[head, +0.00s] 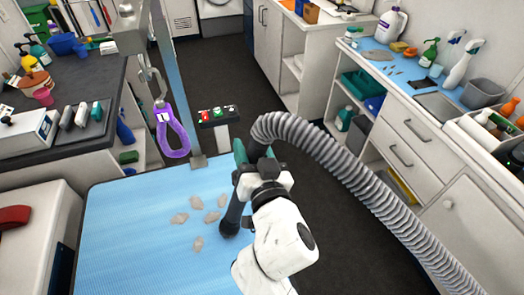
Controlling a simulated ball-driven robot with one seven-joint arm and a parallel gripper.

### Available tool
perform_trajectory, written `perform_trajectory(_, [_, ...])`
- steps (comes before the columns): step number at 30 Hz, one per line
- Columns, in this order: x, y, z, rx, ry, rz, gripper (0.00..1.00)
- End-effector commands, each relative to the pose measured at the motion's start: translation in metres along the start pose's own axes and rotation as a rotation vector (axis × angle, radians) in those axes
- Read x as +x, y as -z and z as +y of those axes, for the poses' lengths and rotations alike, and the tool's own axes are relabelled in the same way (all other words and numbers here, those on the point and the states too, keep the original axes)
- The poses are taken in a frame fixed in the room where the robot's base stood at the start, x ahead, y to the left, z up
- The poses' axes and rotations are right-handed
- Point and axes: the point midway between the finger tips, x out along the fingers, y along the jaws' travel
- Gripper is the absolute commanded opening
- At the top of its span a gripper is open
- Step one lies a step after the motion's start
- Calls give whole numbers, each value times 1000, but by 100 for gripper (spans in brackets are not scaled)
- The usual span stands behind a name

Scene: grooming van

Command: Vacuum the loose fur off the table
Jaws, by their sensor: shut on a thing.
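The blue grooming table (130,235) lies in the lower left of the head view. Several pale tufts of loose fur (197,203) lie on its surface. My gripper (258,168) is shut on the dark vacuum nozzle (233,208) at the table's right side. The nozzle's lower end is at the table top, right of the fur; I cannot tell whether it touches. A ribbed grey hose (340,160) runs from the nozzle's top toward the lower right. My white arm hides part of the table's right edge and part of the nozzle.
A metal post (172,80) rises from the table's far edge, with a purple loop (172,132) hanging beside it. A small control box (219,115) stands beyond the far edge. A dark counter (100,135) with tools is at left. White cabinets (440,150) line the right. Dark floor lies between.

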Motion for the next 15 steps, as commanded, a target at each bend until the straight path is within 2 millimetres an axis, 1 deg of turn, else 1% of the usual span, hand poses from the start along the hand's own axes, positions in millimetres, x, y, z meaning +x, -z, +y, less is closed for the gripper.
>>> perform_trajectory(9, [26,-5,-22,0,2,4,10])
perform_trajectory(15, [38,-8,-32,1,2,3,10])
